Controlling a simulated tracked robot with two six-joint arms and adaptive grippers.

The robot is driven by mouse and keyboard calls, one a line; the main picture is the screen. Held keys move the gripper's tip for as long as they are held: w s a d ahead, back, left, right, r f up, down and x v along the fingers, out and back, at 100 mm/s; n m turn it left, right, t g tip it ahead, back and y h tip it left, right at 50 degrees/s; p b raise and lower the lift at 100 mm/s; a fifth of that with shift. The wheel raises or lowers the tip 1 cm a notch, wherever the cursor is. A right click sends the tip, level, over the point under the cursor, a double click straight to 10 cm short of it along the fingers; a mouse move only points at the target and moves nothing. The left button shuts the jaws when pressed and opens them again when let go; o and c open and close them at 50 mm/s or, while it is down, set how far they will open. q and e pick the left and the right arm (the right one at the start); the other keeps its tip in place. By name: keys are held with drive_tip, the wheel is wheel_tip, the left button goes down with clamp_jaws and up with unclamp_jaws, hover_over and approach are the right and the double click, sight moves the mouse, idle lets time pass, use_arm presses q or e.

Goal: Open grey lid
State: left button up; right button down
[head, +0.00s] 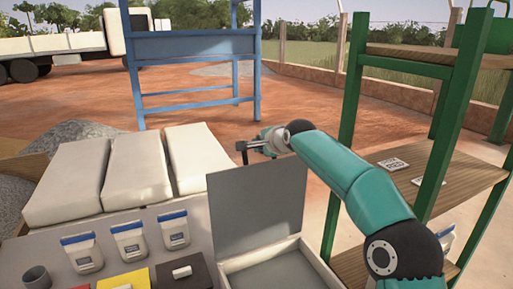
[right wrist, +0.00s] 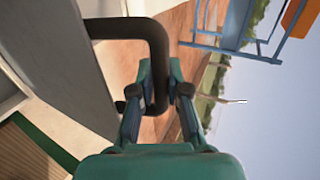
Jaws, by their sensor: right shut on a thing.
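The grey lid (head: 256,210) stands raised, roughly upright, at the back of a grey open-topped box (head: 318,268). A dark bent handle (head: 241,150) shows at the lid's top edge. My right gripper (head: 250,145) is at that top edge, with its arm reaching in from the right. In the right wrist view the dark handle (right wrist: 158,50) runs down between the fingers of my right gripper (right wrist: 159,95), which are shut on it. The pale lid surface (right wrist: 42,55) fills the left of that view. My left gripper is not in view.
White sacks (head: 137,175), several labelled white containers (head: 130,240) and yellow and dark red boxes (head: 182,274) lie left of the lid. Green shelving (head: 445,130) with wooden boards stands close on the right. A blue frame (head: 195,46) stands behind.

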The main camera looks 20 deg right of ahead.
drive_tip(key=shift+f, duration=0.1)
drive_tip(key=c, duration=1.1)
unclamp_jaws()
drive_tip(key=shift+a, duration=0.1)
drive_tip(key=shift+c, duration=0.2)
drive_tip(key=shift+s+r, duration=0.15)
drive_tip(key=shift+r, duration=0.05)
drive_tip(key=shift+s+r, duration=0.1)
drive_tip(key=shift+s, duration=0.1)
drive_tip(key=v, duration=1.1)
drive_tip(key=shift+s, duration=0.1)
